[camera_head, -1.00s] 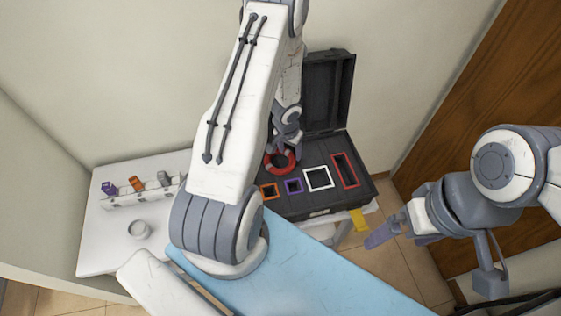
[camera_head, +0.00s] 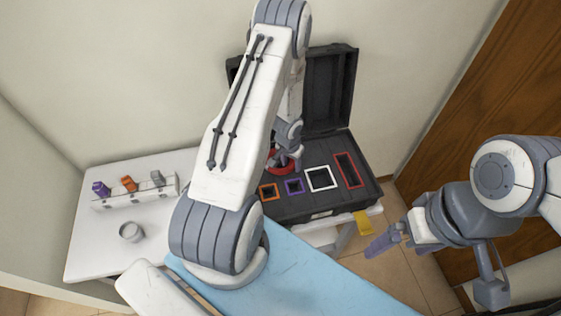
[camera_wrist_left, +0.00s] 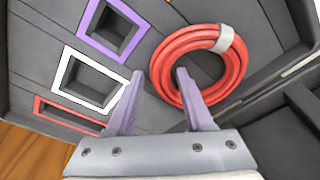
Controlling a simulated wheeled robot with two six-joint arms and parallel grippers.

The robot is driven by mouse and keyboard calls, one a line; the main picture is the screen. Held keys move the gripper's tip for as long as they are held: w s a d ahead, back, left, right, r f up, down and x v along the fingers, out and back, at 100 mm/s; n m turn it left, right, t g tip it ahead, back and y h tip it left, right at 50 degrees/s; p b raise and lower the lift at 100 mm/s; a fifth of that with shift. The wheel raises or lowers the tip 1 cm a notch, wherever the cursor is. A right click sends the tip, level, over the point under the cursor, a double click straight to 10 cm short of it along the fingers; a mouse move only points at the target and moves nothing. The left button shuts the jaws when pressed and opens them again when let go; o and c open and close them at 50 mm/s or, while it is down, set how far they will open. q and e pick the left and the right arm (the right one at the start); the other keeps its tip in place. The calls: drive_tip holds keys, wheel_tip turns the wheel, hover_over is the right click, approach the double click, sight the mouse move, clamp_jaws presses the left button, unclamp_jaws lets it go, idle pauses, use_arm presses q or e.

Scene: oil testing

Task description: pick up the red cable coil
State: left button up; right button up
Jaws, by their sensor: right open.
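The red cable coil (camera_wrist_left: 238,72), with a pale grey band at its upper right, lies in the black case in the left wrist view. In the head view the coil (camera_head: 278,170) is partly hidden behind my left gripper (camera_head: 288,160). In the left wrist view my left gripper (camera_wrist_left: 158,74) is open, its purple fingers apart. One finger appears over the coil's hole and the other outside its left side, with the ring's side between them. I cannot tell whether they touch it. My right gripper (camera_head: 383,240) is open and empty, away at the right.
The black case (camera_head: 325,207) has its lid (camera_head: 330,90) up at the back and orange, purple, white and red framed openings. A white table (camera_head: 95,245) at left bears a rack (camera_head: 140,193) with several coloured items and a small round cup (camera_head: 131,232).

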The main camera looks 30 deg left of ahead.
use_arm(q)
clamp_jaws()
